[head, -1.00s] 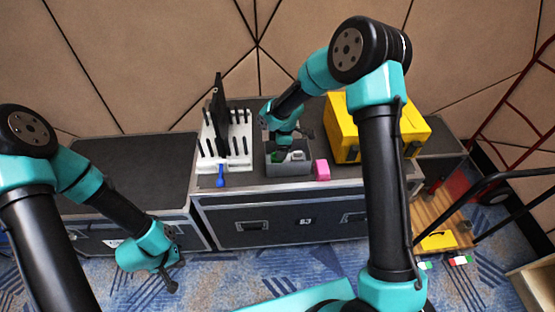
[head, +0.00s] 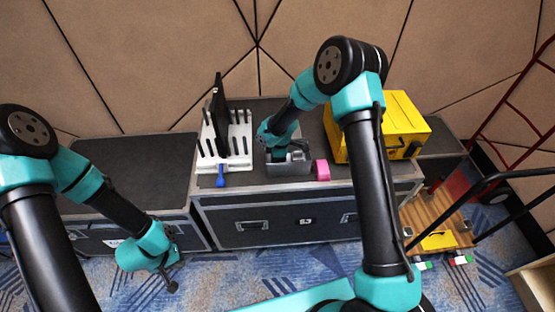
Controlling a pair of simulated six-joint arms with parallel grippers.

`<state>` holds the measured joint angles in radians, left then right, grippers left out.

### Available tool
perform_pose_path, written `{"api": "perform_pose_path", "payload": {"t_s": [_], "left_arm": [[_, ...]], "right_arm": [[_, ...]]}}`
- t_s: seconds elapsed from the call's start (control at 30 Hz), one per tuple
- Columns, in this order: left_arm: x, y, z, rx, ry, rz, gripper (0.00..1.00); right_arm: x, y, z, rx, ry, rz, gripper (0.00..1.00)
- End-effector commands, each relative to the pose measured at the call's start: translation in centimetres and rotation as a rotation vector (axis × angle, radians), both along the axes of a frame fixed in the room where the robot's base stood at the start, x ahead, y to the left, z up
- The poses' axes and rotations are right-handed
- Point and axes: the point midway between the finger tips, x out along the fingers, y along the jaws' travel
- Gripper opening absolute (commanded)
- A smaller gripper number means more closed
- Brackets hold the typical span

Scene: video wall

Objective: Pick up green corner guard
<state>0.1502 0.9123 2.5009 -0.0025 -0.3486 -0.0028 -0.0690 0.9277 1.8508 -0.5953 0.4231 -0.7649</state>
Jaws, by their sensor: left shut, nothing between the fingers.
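A grey bin (head: 290,169) stands on the middle case top. My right gripper (head: 282,156) reaches down into it from above, and its fingers are too small and covered to read. I cannot pick out the green corner guard now; the gripper and the bin wall cover most of the inside. A pale item (head: 298,156) shows inside the bin at the right. My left gripper (head: 173,278) hangs shut and empty in front of the left case, above the carpet, far from the bin.
The left case top (head: 140,165) is clear.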

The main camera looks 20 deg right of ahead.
Motion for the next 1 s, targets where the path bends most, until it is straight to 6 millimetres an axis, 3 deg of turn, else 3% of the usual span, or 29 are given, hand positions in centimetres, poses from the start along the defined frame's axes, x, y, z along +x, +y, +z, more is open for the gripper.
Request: {"api": "perform_pose_path", "payload": {"t_s": [0.5,1.0], "left_arm": [[0.00,0.00,0.00,0.000,0.000,0.000,0.00],[0.00,0.00,0.00,0.000,0.000,0.000,0.00]], "right_arm": [[0.03,0.04,-0.29,0.001,-0.001,-0.001,0.72],[0.02,0.04,-0.28,0.001,-0.001,-0.001,0.25]]}}
